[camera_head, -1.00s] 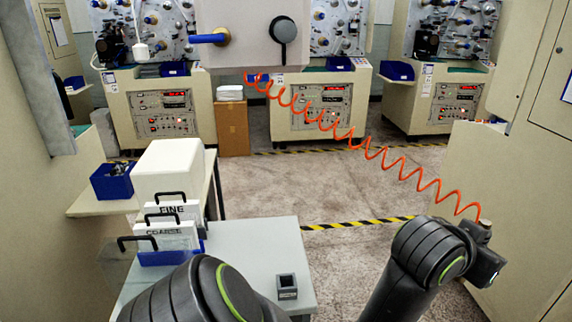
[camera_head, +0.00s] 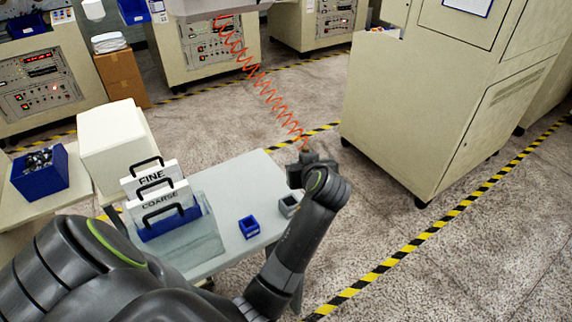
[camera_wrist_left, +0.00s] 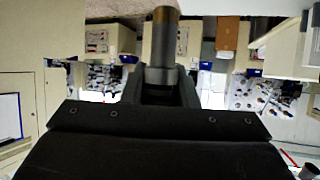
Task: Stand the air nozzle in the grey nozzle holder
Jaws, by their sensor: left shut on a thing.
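My left gripper (camera_head: 304,163) is shut on the air nozzle (camera_head: 304,146), whose top shows in the head view with the orange coiled hose (camera_head: 268,92) running up from it. In the left wrist view the nozzle (camera_wrist_left: 161,48) is a grey-brown cylinder between the fingers (camera_wrist_left: 160,88). The grey nozzle holder (camera_head: 288,207) is a small open-topped block near the right edge of the light grey table (camera_head: 226,182). The gripper appears just beyond the holder in the picture; its height above the table is unclear. My right gripper is not in view.
A small blue box (camera_head: 249,227) stands left of the holder. A blue rack with FINE and COARSE boards (camera_head: 158,190) and a white box (camera_head: 112,140) stand further left. A beige cabinet (camera_head: 430,110) stands at the right, with open floor before it.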

